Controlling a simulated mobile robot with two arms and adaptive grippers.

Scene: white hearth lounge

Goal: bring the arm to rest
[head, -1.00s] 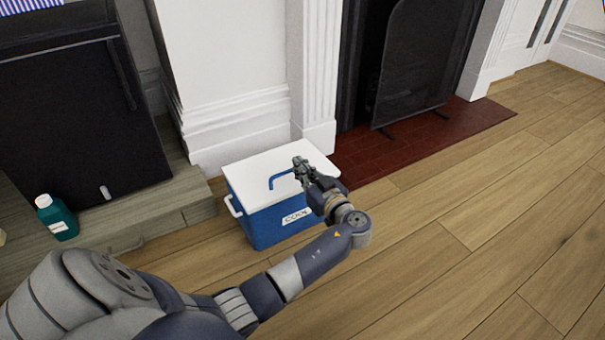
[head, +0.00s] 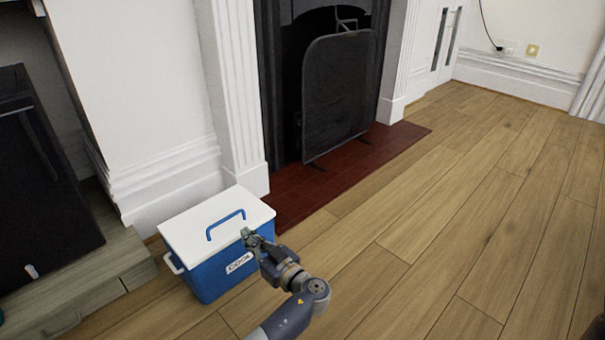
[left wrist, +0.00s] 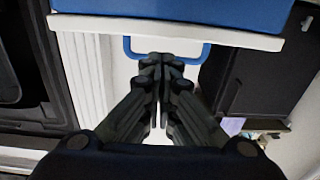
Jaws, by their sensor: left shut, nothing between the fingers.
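My left gripper (head: 247,234) is shut and empty in the head view, in front of the upper right part of a cooler. It also shows in the left wrist view (left wrist: 160,62) with its fingers together. The cooler has a blue body (head: 215,277), a white lid (head: 190,226) that is closed, and a blue handle (head: 226,222) standing up. In the left wrist view the handle (left wrist: 126,48) passes behind the fingertips. I cannot tell the gap between them. My right gripper does not show.
A black fire screen (head: 337,95) stands on a red tiled hearth (head: 345,160) behind the cooler. A low grey wooden unit (head: 90,285) with a black panel (head: 40,180) is at the left. The wooden floor (head: 470,200) to the right is clear.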

